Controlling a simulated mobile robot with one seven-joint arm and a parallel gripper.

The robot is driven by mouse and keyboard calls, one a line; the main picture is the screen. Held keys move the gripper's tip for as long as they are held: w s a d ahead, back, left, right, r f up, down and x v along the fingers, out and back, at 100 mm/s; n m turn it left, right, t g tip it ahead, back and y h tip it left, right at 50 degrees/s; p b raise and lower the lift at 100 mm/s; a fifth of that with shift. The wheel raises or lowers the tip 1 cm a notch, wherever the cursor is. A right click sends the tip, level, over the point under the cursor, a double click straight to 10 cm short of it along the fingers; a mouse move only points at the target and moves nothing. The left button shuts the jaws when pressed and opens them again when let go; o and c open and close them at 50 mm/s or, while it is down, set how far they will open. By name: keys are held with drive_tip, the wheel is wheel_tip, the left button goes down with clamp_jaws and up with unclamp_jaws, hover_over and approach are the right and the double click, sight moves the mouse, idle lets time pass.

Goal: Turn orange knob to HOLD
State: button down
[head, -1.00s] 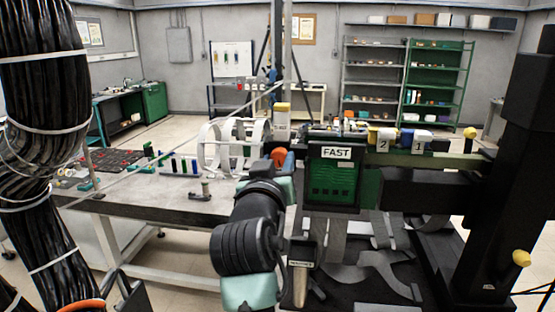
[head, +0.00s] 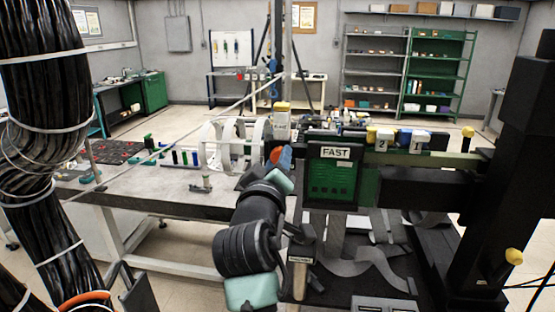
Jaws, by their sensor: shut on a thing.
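The orange knob (head: 285,157) shows at the left side of the dark machine head, just left of a green panel (head: 333,180). A sign above that panel reads FAST (head: 335,153). My arm reaches up from the bottom centre, and my gripper (head: 277,160) is at the knob, shut on it. My wrist hides the fingertips and part of the knob, so its pointer and any HOLD mark cannot be seen.
A grey workbench (head: 150,196) with small parts and a white ring-shaped frame (head: 215,150) stands to the left. Blocks marked 2 (head: 383,143) and 1 (head: 419,142) sit on the beam at right. A thick black cable bundle (head: 35,130) hangs at far left.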

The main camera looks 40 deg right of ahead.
idle(0.4)
drive_tip(key=shift+c, duration=2.3)
unclamp_jaws()
drive_tip(key=b+v, duration=0.5)
drive_tip(key=v, duration=0.8)
drive_tip(key=shift+a, duration=0.1)
